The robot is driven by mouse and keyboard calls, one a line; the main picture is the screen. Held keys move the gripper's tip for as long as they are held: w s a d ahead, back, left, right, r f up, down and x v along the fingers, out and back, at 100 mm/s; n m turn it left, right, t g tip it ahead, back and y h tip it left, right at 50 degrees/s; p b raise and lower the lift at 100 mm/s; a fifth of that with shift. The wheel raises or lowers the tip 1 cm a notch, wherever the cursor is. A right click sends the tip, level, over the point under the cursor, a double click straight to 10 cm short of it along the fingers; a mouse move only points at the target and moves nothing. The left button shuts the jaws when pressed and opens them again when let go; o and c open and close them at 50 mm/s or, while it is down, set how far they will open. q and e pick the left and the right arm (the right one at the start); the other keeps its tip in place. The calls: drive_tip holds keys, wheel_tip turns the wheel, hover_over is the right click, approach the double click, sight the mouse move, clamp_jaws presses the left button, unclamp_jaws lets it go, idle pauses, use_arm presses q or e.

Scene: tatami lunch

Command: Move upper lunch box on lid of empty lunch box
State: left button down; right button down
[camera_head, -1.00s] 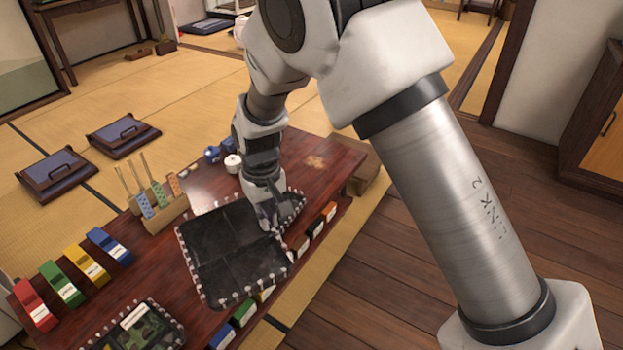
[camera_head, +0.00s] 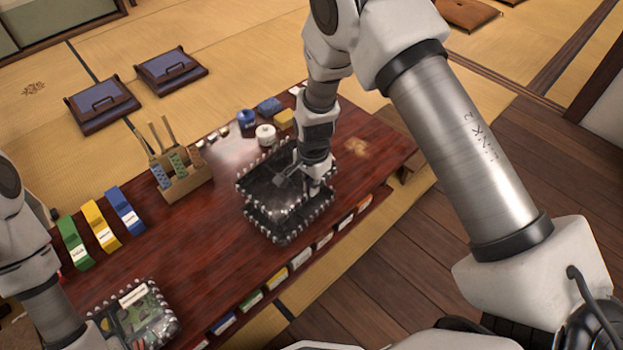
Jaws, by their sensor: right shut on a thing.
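A dark lunch box (camera_head: 283,222) with a pale beaded rim is at the middle of the table. A second beaded dark edge (camera_head: 262,168) shows just behind and above it; I cannot tell clearly whether this is another box or a lid. My right gripper (camera_head: 291,182) reaches down over them and is shut on a dark beaded piece, hiding part of it. Another lunch box (camera_head: 138,318) with green contents under a clear cover sits at the table's lower left. My left arm comes in at the left edge; its gripper is out of view.
A wooden holder (camera_head: 183,184) with patterned pieces stands left of the boxes. Green, yellow and blue blocks (camera_head: 101,226) line the table's left side. A white round pot (camera_head: 265,134) and blue items stand behind. Bare red-brown table (camera_head: 205,255) lies between the boxes.

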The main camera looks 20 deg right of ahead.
drive_tip(key=shift+f+b, duration=2.45)
drive_tip(key=shift+b, duration=0.05)
drive_tip(key=shift+f, duration=0.9)
drive_tip(key=shift+f, duration=0.1)
drive_tip(key=shift+f, duration=1)
drive_tip(key=c, duration=0.7)
unclamp_jaws()
